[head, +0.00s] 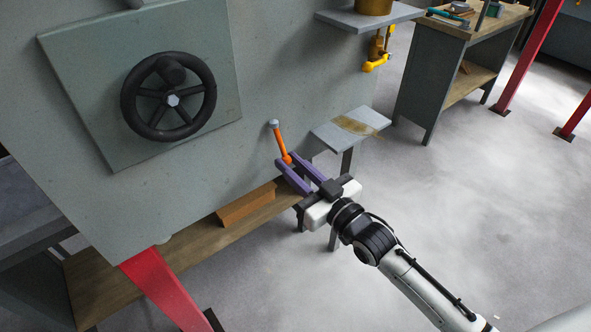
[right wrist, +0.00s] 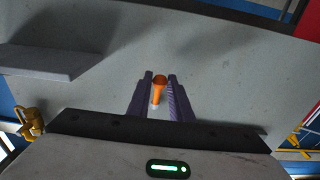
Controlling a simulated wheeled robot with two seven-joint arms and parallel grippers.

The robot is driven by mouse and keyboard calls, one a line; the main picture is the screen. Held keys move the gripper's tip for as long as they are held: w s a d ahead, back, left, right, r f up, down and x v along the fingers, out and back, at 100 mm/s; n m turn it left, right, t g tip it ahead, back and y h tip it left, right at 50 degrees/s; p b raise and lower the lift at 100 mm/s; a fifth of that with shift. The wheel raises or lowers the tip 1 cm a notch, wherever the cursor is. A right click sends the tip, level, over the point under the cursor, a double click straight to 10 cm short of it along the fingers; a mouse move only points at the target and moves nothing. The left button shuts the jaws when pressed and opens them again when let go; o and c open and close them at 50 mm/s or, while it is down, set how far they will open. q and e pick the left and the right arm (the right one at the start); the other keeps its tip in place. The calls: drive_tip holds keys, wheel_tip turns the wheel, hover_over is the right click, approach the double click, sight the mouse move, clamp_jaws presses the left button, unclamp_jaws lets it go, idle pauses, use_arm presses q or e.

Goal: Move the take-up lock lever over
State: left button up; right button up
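The take-up lock lever (head: 281,140) is a short orange bar with a grey knob at its top end. It stands out from the grey-green machine panel and tilts a little to the left. My right gripper (head: 286,161) has its purple fingers apart, with the tips by the lever's lower end. In the right wrist view the lever (right wrist: 160,86) shows between the two fingers, with a slim gap beside it. I cannot tell whether either finger touches it. My left gripper is not in view.
A black handwheel (head: 169,96) is on the panel at left. A small grey shelf (head: 350,128) stands just right of the lever. A wooden block (head: 246,205) lies on the low plank (head: 215,235) below. Open floor (head: 480,200) is to the right.

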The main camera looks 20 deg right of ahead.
drive_tip(key=shift+s+d+r+p, duration=0.25)
drive_tip(key=shift+s+r+p, duration=0.6)
drive_tip(key=shift+p, duration=0.35)
drive_tip(key=shift+s, duration=0.1)
drive_tip(key=shift+d, duration=0.1)
drive_tip(key=shift+r, duration=0.1)
drive_tip(key=shift+s+d+r+p, duration=0.15)
drive_tip(key=shift+s+r+p, duration=0.2)
drive_tip(key=shift+r+p, duration=0.3)
drive_tip(key=shift+s+d+r+p, duration=0.1)
drive_tip(key=shift+s+r+p, duration=0.3)
drive_tip(key=shift+p, duration=0.35)
drive_tip(key=shift+w, duration=0.1)
